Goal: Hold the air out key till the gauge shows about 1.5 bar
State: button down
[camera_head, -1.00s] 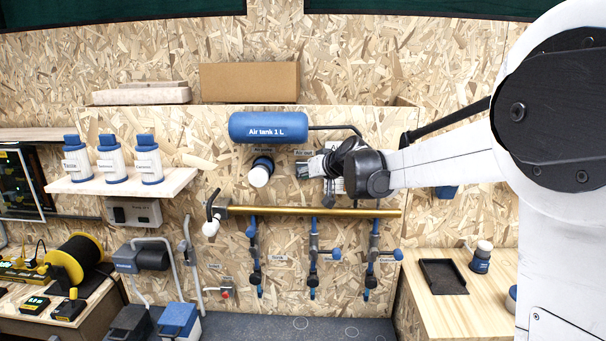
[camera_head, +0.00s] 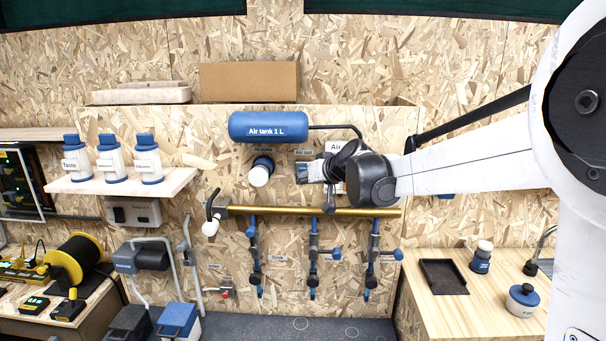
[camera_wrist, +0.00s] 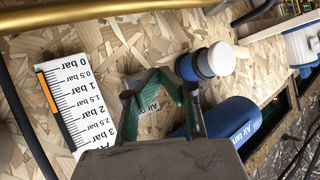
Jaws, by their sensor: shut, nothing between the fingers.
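My gripper (camera_wrist: 152,79) is shut and empty, its fingertips together in front of the chipboard wall. In the head view my gripper (camera_head: 304,172) is just below the "Air out" label (camera_head: 303,153). The air out key itself is not clearly visible; the gripper covers that spot, and I cannot tell whether the tips touch it. The label (camera_wrist: 149,104) shows partly between the fingers. The gauge (camera_wrist: 85,100) is a white scale from 0 to 3 bar, left of the gripper. Its orange strip appears to end near 1.5 bar, with black beyond.
The blue air tank (camera_head: 268,126) is above the gripper, with a dark hose (camera_head: 338,127). The white and blue air pump knob (camera_head: 260,172) is to the left. A brass rail (camera_head: 290,211) with several blue valves runs below.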

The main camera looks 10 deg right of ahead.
jog(key=shift+s+a, duration=0.15)
jog(key=shift+s, duration=0.65)
jog(key=shift+s+a, duration=0.15)
jog(key=shift+s, duration=0.65)
jog(key=s+d+f+m+g+h+b, duration=0.1)
jog(key=s+f, duration=0.5)
jog(key=s, duration=0.7)
jog(key=s+d+f+m+g+h+b, duration=0.1)
jog(key=s+d+f+h+b, duration=0.2)
jog(key=s, duration=1.1)
jog(key=s+d+f+g+h+b, duration=0.1)
jog(key=s+d+f+g+b, duration=0.1)
jog(key=s+d+f+b, duration=0.4)
jog(key=s+f, duration=0.5)
jog(key=s, duration=0.2)
jog(key=shift+s+d+m+h, duration=0.15)
jog(key=shift+d+m+h, duration=0.05)
jog(key=shift+m+h, duration=0.2)
jog(key=c, duration=2.4)
grip_release()
jog(key=shift+c, duration=0.2)
